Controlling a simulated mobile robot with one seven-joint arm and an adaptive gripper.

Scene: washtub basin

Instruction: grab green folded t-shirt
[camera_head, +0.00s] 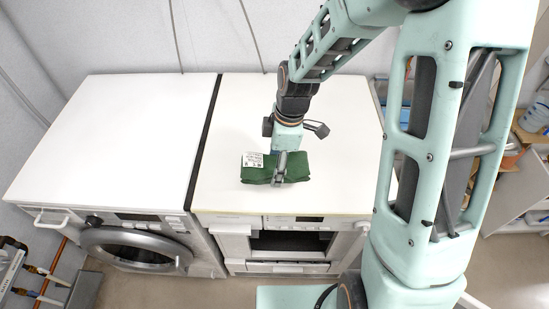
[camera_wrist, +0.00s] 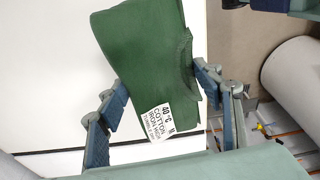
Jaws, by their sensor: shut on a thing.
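The green folded t-shirt (camera_head: 296,168) is at the white top of the right-hand machine, near its front edge. I cannot tell whether it rests on the top or hangs just above it. My gripper (camera_head: 280,168) reaches down from above and is shut on the t-shirt, across its middle. In the wrist view the t-shirt (camera_wrist: 143,42) lies between the two fingers of my gripper (camera_wrist: 162,86), with a white care label reading "COTTON" (camera_wrist: 157,122) on it. The label also shows at the shirt's left end in the head view (camera_head: 253,160).
The right machine's white top (camera_head: 235,115) is otherwise bare. A washing machine with a bare white top (camera_head: 115,135) stands to the left, across a narrow dark gap. Pipes (camera_head: 40,285) are at the lower left. Shelves with items (camera_head: 530,130) stand at the far right.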

